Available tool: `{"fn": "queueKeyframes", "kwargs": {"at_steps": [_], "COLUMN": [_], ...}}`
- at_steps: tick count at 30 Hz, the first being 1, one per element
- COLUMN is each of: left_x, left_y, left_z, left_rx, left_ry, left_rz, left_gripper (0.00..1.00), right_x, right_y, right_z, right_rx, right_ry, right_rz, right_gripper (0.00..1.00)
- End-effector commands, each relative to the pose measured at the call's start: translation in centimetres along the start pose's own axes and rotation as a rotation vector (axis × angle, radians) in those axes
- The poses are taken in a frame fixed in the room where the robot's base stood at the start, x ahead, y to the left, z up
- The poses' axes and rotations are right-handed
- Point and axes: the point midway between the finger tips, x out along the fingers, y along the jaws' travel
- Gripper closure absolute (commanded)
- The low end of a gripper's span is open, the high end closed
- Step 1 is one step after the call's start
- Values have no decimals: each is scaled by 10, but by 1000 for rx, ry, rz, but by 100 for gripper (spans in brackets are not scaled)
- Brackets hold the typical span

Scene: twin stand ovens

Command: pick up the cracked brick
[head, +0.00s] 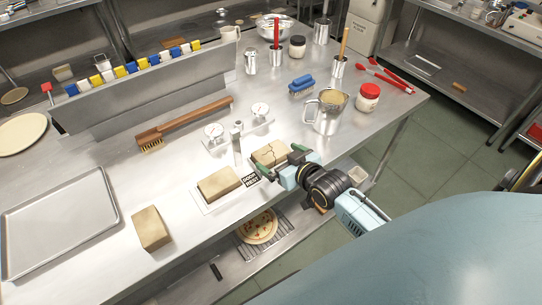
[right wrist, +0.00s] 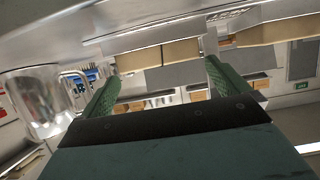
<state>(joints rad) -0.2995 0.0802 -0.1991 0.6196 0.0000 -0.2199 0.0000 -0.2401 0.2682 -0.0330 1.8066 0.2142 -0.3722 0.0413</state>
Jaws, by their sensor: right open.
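The cracked brick (head: 268,152) is tan with a dark crack across its top and lies on the steel table near the front edge. My right gripper (head: 282,162) is open, its green fingertips at the near side of this brick. In the right wrist view a tan brick face (right wrist: 158,55) shows between the spread fingers (right wrist: 160,85); I cannot tell whether they touch it. A second tan brick (head: 218,183) lies on a pale plate left of the gripper, with a small black-and-white label (head: 250,180) beside it. My left gripper is not in view.
A steel jug (head: 328,112) stands right of the cracked brick. Two dial gauges (head: 213,131) and a small steel post (head: 237,140) stand behind. Another brick (head: 151,229) and a tray (head: 58,222) lie at left. A pizza (head: 257,227) sits on a lower shelf.

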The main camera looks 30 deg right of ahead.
Motion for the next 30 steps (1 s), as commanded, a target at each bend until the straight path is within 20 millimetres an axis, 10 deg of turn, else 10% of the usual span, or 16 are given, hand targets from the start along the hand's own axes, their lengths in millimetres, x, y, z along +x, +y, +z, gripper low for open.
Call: {"fn": "queueKeyframes", "kwargs": {"at_steps": [14, 23, 30], "left_x": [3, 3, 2], "left_y": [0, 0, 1], "left_z": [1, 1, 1], "left_rx": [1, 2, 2], "left_ry": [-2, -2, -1], "left_rz": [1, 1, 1], "left_gripper": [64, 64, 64], "right_x": [26, 26, 26], "right_y": [0, 0, 0], "right_z": [0, 0, -2], "right_rx": [-1, -1, -1], "right_ry": [0, 0, 4], "right_rz": [-1, -1, -1], "right_gripper": [0, 39, 42]}}
